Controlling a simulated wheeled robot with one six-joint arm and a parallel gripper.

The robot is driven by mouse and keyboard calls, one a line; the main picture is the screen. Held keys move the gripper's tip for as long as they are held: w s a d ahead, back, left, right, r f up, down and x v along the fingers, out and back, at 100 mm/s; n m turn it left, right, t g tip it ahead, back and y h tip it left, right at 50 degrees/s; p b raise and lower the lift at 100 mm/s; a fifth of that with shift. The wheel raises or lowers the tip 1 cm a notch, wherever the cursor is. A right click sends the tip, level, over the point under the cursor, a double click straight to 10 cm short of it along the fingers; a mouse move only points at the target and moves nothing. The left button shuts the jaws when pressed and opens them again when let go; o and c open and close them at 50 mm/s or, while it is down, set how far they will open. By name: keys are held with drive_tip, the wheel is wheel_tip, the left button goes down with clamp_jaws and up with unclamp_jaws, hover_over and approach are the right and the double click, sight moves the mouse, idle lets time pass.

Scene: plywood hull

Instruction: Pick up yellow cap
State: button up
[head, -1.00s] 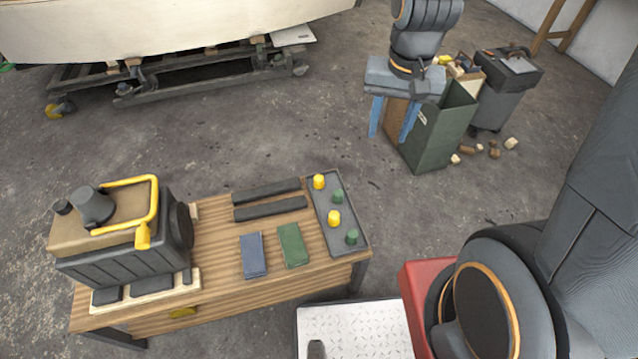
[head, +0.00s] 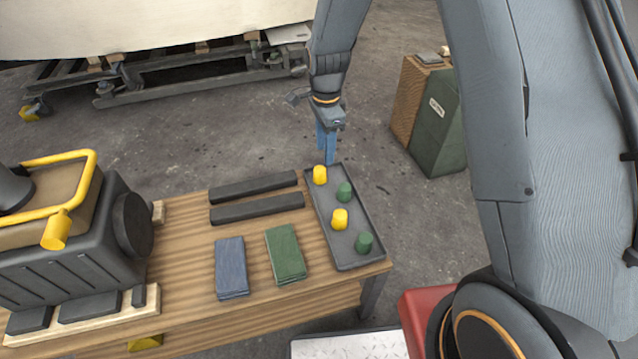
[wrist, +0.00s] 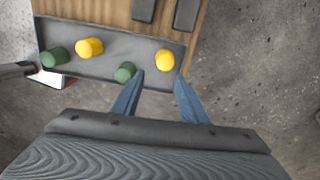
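Two yellow caps stand on a grey tray (head: 318,215) at the right end of the wooden table. The far yellow cap (head: 320,175) is at the tray's back end; it also shows in the wrist view (wrist: 165,61). The nearer yellow cap (head: 340,219) stands mid-tray and shows at left in the wrist view (wrist: 89,47). My gripper (head: 326,160) is just behind the far end of the tray, fingers pointing down. In the wrist view its blue fingers (wrist: 158,83) are apart with nothing between them, and the far yellow cap lies ahead of the gap.
Two green caps (head: 345,192) (head: 364,242) share the tray. Two dark bars (head: 258,209), a blue cloth (head: 231,268) and a green cloth (head: 286,254) lie left of it. A black engine-like machine (head: 75,250) fills the table's left. A green bin (head: 437,130) stands behind right.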

sight(320, 169)
drive_tip(key=shift+w+a+f+m+b, duration=0.15)
drive_tip(key=shift+w+a+f+b, duration=0.1)
drive_tip(key=shift+f, duration=0.35)
drive_tip(key=shift+w+a+f+m+b, duration=0.1)
drive_tip(key=shift+w+f+m, duration=0.1)
drive_tip(key=shift+f, duration=0.8)
drive_tip(key=shift+s+a+f+b, duration=0.15)
drive_tip(key=shift+f+b, duration=0.3)
drive_tip(key=shift+f, duration=1.25)
drive_tip(key=shift+a+f+b, duration=0.15)
drive_tip(key=shift+f+b, duration=0.25)
drive_tip(key=shift+f, duration=1.3)
drive_tip(key=c, duration=0.8)
wheel_tip(320, 169, up, 10)
drive_tip(key=shift+r+p, duration=0.1)
drive_tip(key=shift+p, duration=0.9)
drive_tip(key=s+d+r+n, duration=0.4)
drive_tip(key=s+d+n, duration=0.95)
drive_tip(key=n, duration=0.25)
drive_tip(key=r+p, duration=0.2)
drive_tip(key=p, duration=0.4)
drive_tip(key=s+r+p, duration=0.1)
drive_tip(key=r+p, duration=0.2)
drive_tip(key=p, duration=0.4)
drive_tip(key=s+r+p, duration=0.1)
drive_tip(key=r+p, duration=0.2)
drive_tip(key=p, duration=0.3)
drive_tip(key=shift+s, duration=0.15)
